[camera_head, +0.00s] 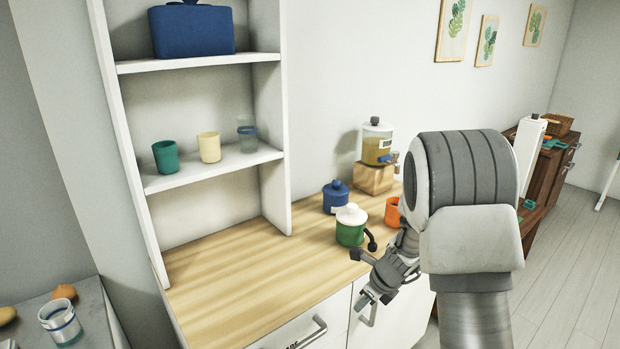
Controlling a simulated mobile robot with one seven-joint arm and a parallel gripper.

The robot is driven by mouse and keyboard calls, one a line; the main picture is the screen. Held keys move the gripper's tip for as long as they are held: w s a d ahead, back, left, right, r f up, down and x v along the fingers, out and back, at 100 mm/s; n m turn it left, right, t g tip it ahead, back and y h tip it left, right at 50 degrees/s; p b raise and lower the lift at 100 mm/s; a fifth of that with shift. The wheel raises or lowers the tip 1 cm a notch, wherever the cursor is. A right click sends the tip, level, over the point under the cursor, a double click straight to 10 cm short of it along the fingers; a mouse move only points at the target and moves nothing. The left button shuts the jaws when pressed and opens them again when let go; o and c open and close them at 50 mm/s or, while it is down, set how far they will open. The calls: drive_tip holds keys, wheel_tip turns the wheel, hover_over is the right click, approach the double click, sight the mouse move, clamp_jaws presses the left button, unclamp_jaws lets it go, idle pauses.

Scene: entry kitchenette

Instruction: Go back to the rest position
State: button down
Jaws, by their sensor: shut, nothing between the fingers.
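My gripper (366,299) hangs at the front edge of the wooden counter (235,300), in front of the white drawers. It is shut and empty. My arm comes in from the lower right and covers part of the counter's right end. A green jar with a white lid (350,227) stands upright on the counter, just behind my gripper's wrist. A blue jar (336,196) stands behind it. An orange cup (392,214) is partly hidden by my arm.
A drink dispenser (377,143) sits on a wooden block at the back. The shelf (215,169) holds a green cup, a cream cup and a glass. Drawer handles (306,334) stick out below the counter. The counter's left part is clear. Floor (575,270) shows at right.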

drive_tip(key=s+a+r+n+p, duration=0.1)
drive_tip(key=s+r+n, duration=0.3)
drive_tip(key=r, duration=0.3)
drive_tip(key=s+a+r+n, duration=0.2)
drive_tip(key=s+r+n, duration=0.25)
drive_tip(key=r, duration=0.25)
drive_tip(key=s+a+r+n+p, duration=0.1)
drive_tip(key=s+r+n, duration=0.2)
drive_tip(key=r+n, duration=0.3)
drive_tip(key=s+d+r+n+t+h, duration=0.1)
drive_tip(key=s+r+n, duration=0.3)
drive_tip(key=s+n, duration=0.2)
drive_tip(key=s+d+r+n+t+h+p, duration=0.1)
drive_tip(key=s+r+n, duration=0.4)
drive_tip(key=s, duration=0.6)
drive_tip(key=shift+s+d+r+n+h, duration=0.15)
drive_tip(key=shift+d+n+h, duration=0.25)
drive_tip(key=shift+d+n, duration=0.35)
